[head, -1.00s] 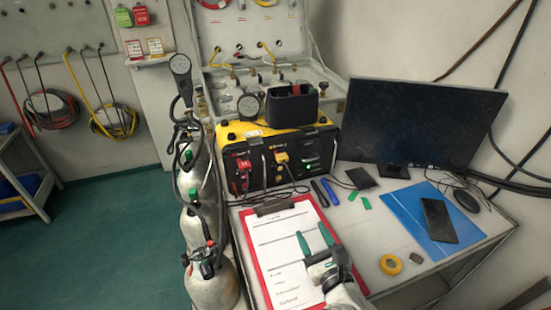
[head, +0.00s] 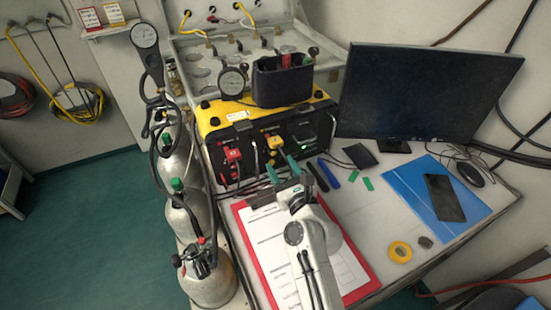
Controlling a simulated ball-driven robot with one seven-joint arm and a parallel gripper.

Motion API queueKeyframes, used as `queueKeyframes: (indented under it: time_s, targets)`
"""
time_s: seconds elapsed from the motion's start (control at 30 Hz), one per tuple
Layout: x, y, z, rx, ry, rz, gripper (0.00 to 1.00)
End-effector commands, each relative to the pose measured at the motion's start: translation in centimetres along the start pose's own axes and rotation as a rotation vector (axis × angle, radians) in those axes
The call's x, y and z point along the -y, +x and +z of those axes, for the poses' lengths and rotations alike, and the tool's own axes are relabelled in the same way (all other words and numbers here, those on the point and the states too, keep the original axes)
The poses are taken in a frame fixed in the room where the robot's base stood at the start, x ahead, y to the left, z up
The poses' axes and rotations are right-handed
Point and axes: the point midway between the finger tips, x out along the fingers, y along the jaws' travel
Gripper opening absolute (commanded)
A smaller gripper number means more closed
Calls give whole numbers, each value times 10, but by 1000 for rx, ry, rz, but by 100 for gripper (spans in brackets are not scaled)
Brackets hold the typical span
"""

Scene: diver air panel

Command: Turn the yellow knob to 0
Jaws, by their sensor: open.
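The yellow knob (head: 274,144) is on the dark front panel of the yellow-topped box (head: 268,150), right of a red knob (head: 232,156). My gripper (head: 280,162) is just in front of and below the yellow knob in the picture. Its two green fingers are spread, with nothing seen between them, and point toward the panel. The right finger partly overlaps the knob's lower area. I cannot tell whether a finger touches it. The knob's dial marks are too small to read.
A clipboard (head: 357,284) with a red edge lies under my arm. Gas cylinders (head: 208,284) stand to the left of the desk. A dark bin (head: 270,88) and a gauge (head: 232,80) are atop the box. A monitor (head: 430,95) stands right.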

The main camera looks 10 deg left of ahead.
Motion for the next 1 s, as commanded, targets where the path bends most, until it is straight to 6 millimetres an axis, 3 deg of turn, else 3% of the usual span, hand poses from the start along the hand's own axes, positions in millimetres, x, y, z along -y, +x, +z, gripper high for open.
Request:
queueKeyframes:
  time_s: [0.1,0.3,0.7,1.0]
  targets:
    - [1,20,-1,0,0,-1,51]
    - [0,39,-1,0,0,-1,51]
    - [0,45,0,-1,-1,0,51]
    - [0,44,0,-1,-1,0,22]
